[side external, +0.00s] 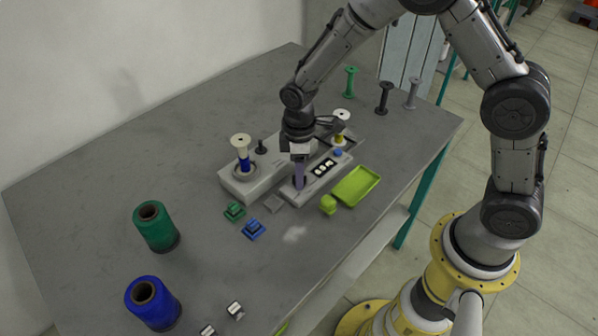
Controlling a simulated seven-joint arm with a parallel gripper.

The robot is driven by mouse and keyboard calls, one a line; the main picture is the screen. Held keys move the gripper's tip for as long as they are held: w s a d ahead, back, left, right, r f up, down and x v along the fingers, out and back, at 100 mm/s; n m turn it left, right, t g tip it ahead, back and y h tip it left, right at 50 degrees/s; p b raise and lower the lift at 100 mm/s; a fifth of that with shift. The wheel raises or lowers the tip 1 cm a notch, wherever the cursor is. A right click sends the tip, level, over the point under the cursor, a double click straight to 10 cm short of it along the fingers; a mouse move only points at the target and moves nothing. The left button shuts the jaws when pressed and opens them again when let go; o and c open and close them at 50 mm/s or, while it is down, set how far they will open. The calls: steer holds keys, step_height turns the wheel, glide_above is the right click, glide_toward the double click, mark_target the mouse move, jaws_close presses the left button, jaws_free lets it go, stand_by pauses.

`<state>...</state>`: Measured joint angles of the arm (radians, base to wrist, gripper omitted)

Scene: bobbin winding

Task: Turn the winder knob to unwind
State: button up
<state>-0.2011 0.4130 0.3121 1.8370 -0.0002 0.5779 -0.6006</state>
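The winder (243,186) is a light grey block near the middle of the table. It carries a white-flanged bobbin (241,141) with blue thread at its left end and a short dark post beside it. A grey control panel (312,188) with white buttons stands along its front. My gripper (299,182) points down over the left end of this panel, with its fingers at or very near the surface there. The knob cannot be made out; the fingers may hide it. Whether the fingers are apart or closed is too small to tell.
A yellow-green tray (370,194) and a small lime object (328,204) lie right of the panel. Green (154,228) and blue (151,303) spools stand front left. Green (350,82) and dark (384,97) empty bobbins stand at the back.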

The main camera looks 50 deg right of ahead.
step_height(320, 180, up, 14)
stand_by(0.6)
steer(key=shift+f, duration=0.1)
steer(key=s+d+r+m+t, duration=0.2)
steer(key=s+d+r, duration=0.1)
steer(key=s+r, duration=0.3)
steer(key=s+d+r+m+t, duration=0.1)
steer(key=s+d+r+t, duration=0.15)
steer(key=s+r, duration=0.35)
steer(key=s+d+f+m, duration=0.1)
steer(key=s+m, duration=0.2)
steer(key=s, duration=0.2)
steer(key=s+d+f+m+t, duration=0.1)
steer(key=s+m, duration=0.2)
steer(key=s, duration=0.3)
steer(key=shift+d+f, duration=0.25)
steer(key=shift+f, duration=0.1)
